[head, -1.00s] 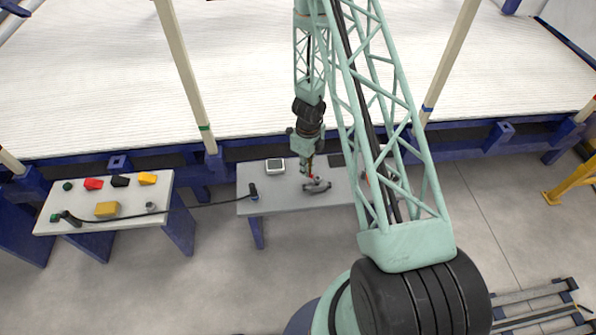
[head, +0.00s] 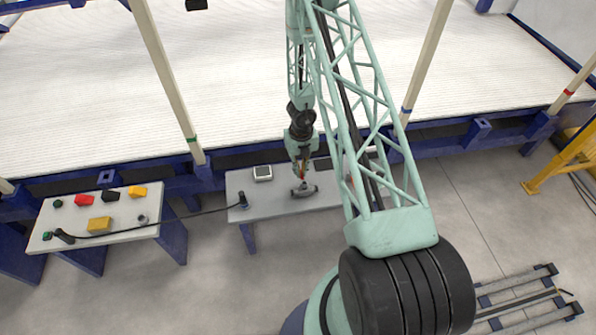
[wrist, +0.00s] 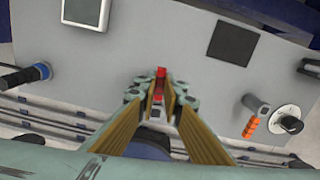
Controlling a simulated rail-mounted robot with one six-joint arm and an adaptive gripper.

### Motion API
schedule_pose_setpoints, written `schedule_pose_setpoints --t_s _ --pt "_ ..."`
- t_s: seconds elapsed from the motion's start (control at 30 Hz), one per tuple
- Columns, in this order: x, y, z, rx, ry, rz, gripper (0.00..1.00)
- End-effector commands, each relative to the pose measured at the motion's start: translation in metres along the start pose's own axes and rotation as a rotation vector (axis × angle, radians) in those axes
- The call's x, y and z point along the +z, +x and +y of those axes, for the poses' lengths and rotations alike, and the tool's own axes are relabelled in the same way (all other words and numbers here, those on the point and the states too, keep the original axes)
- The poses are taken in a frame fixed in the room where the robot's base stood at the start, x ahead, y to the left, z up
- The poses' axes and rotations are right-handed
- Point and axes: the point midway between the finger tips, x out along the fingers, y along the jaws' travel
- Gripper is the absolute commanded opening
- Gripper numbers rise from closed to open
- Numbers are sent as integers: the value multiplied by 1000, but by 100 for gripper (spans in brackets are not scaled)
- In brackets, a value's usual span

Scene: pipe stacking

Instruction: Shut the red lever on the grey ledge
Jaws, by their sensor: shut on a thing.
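The red lever (wrist: 161,72) shows as small red patches between the fingers of my gripper (wrist: 160,90) in the wrist view. My gripper is shut on it. In the head view my gripper (head: 302,178) points down at a grey valve-like fitting (head: 304,191) on the grey ledge (head: 275,205). The ledge also fills much of the wrist view (wrist: 150,35). The fingers hide most of the lever and the fitting below it, so the lever's exact angle cannot be told.
A white-framed device (wrist: 87,12), a dark square panel (wrist: 232,43) and a black-and-blue plug (wrist: 22,76) lie around my gripper. An orange-handled fitting (wrist: 251,127) and a round white piece (wrist: 288,120) are at the right. A side table (head: 130,228) holds several coloured blocks.

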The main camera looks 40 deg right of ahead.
Motion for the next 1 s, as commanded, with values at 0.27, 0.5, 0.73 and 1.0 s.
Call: schedule_pose_setpoints --t_s 0.27,0.5,0.73,1.0 --pt "0 0 -6 0 109 1 0" --pt "0 0 -7 0 129 1 0" --pt "-1 0 -7 0 129 1 0" --pt "0 0 -7 0 127 1 22"
